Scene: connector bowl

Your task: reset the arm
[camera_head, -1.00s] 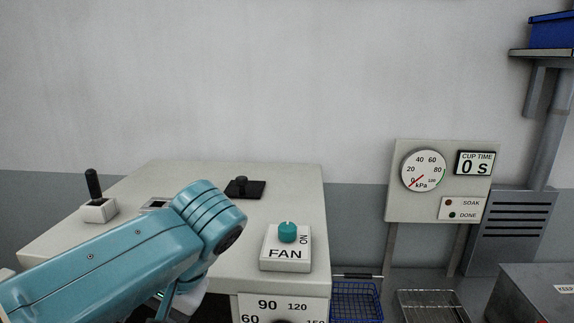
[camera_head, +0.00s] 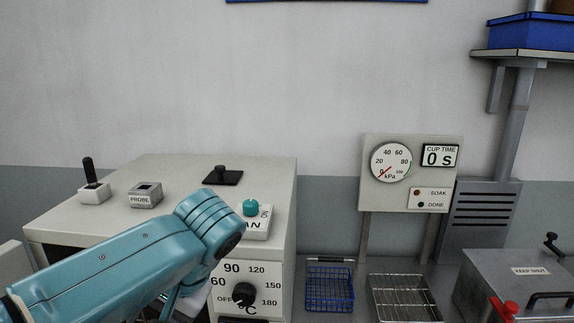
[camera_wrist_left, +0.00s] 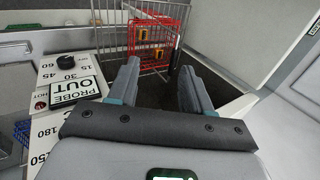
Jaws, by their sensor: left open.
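My left arm, teal, comes in from the left in the head view and crosses in front of the white machine. Its hand is mostly hidden below the forearm. In the left wrist view my left gripper (camera_wrist_left: 158,92) shows two grey fingers spread apart with nothing between them. A red wire basket (camera_wrist_left: 155,45) and a wire rack lie beyond the fingertips. A white panel (camera_wrist_left: 75,120) with a "PROBE OUT" label and a dark knob is left of the fingers. My right gripper is in neither view.
The white machine (camera_head: 130,225) carries a black lever (camera_head: 90,175), a PROBE box (camera_head: 146,195) and a partly hidden FAN knob (camera_head: 250,207). A dial (camera_head: 243,294) is on its front. A gauge panel (camera_head: 410,180), blue basket (camera_head: 330,287) and lidded metal box (camera_head: 515,285) stand right.

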